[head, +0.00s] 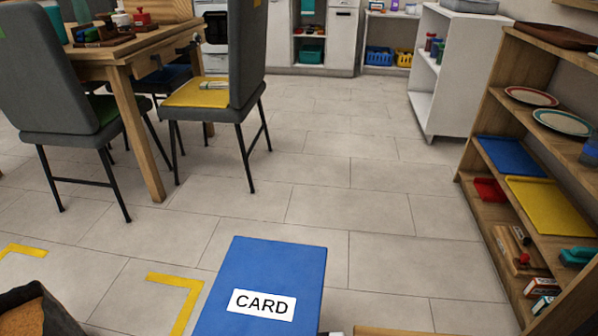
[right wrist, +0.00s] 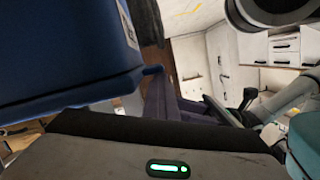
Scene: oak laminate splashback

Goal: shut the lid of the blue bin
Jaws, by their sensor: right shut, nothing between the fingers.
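The blue bin's labelled panel (head: 279,265) is at the bottom centre of the head view, with a white "CARD" label. I see it as one flat blue face, and the picture's lower edge cuts it off. The bin's opening is not visible, and I cannot tell the lid's angle. In the right wrist view the blue bin (right wrist: 60,45) fills the upper left, very close, with a protruding rim and part of a white label. My right gripper (right wrist: 165,130) shows as a dark and grey shape along the bottom, shut and empty, below the blue rim. My left gripper is not in view.
A wooden shelf unit (head: 468,140) with plates and trays stands at the right. A grey chair with a yellow seat (head: 202,93) and a table (head: 118,50) are at the left. A dark container (head: 40,312) is at the lower left. Tiled floor beyond the bin is clear.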

